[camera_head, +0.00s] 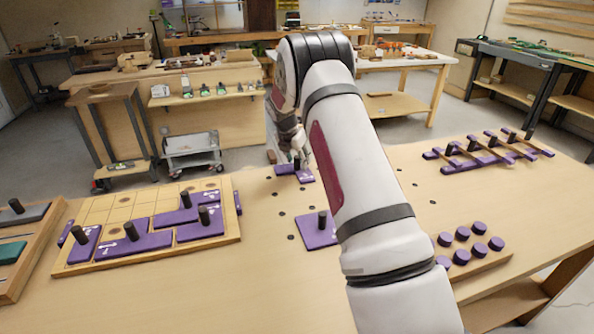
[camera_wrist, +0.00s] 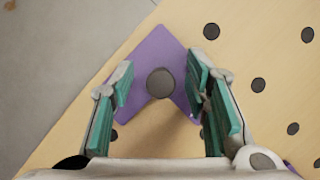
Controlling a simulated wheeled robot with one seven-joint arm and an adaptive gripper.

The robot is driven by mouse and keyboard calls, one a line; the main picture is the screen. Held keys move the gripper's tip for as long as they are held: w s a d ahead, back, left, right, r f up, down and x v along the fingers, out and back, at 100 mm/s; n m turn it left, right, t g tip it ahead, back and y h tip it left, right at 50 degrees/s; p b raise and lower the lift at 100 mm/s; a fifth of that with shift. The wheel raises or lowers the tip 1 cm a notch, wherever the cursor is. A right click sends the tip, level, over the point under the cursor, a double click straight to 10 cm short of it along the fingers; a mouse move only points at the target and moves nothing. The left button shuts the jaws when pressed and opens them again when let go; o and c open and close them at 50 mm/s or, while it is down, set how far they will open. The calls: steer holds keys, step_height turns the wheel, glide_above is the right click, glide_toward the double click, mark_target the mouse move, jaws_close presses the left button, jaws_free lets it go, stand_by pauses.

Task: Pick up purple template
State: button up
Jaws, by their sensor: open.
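A purple template (camera_wrist: 155,50) with a dark round peg (camera_wrist: 160,83) lies on the wooden bench in the wrist view. My gripper (camera_wrist: 162,85) is over it, open, with one teal-padded finger on each side of the peg and a gap to both. In the head view, this purple template (camera_head: 303,176) is near the far edge of the bench, partly hidden by my gripper (camera_head: 298,155). A second purple template (camera_head: 316,232) with a black peg lies nearer, partly behind my arm.
A wooden tray (camera_head: 240,238) at left holds several purple pieces with black pegs. A board (camera_head: 484,262) with purple round knobs and a purple lattice (camera_head: 486,152) with pegs are at right. The bench (camera_head: 255,290) is clear at front centre and has dark holes.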

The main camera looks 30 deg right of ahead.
jaws_close()
steer(key=shift+r, duration=0.15)
